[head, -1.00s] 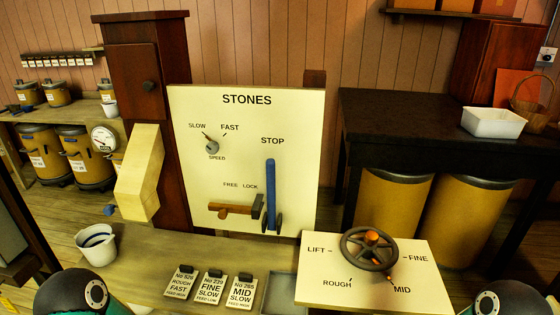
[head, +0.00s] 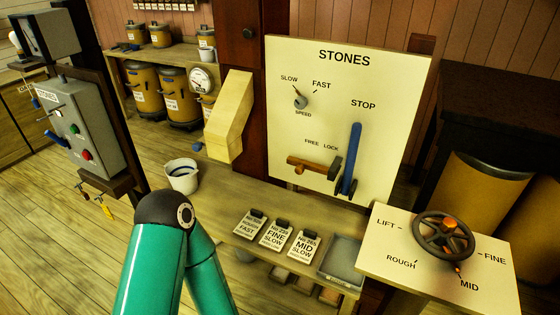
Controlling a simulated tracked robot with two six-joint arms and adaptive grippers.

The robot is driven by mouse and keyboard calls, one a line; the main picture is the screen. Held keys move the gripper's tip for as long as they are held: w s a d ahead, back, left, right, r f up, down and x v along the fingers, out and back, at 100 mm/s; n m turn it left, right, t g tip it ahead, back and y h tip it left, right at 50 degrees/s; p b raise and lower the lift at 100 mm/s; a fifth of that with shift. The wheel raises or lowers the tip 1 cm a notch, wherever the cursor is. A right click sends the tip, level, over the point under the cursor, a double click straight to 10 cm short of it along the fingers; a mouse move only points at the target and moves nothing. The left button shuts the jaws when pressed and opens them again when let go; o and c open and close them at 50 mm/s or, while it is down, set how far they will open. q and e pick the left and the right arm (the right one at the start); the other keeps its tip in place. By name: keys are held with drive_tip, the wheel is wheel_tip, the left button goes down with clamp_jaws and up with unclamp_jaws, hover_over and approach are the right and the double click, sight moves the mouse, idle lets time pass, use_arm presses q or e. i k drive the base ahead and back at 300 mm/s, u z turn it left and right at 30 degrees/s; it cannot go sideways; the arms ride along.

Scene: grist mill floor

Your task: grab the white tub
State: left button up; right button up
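A small white round tub (head: 183,177) with a dark band showing inside its rim stands upright at the left end of the wooden bench (head: 215,207), below the pale wooden chute. Nothing is holding it. A green arm of mine with a dark joint rises in front of the bench, just below the tub in the picture. Neither gripper shows, so their states are hidden. The white rectangular tub seen earlier on the dark table is out of view now.
The STONES panel (head: 345,115) with its blue lever (head: 350,158) stands behind the bench. Several label cards (head: 277,236) lie on the bench front. A handwheel (head: 443,236) sits at right. A grey control box (head: 80,128) stands at left. Open floor lies at lower left.

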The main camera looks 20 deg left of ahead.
sight(181, 173)
drive_tip(key=z, duration=0.7)
drive_tip(key=i, duration=0.2)
drive_tip(key=u, duration=3.8)
drive_tip(key=i, duration=1.55)
drive_tip(key=z, duration=0.25)
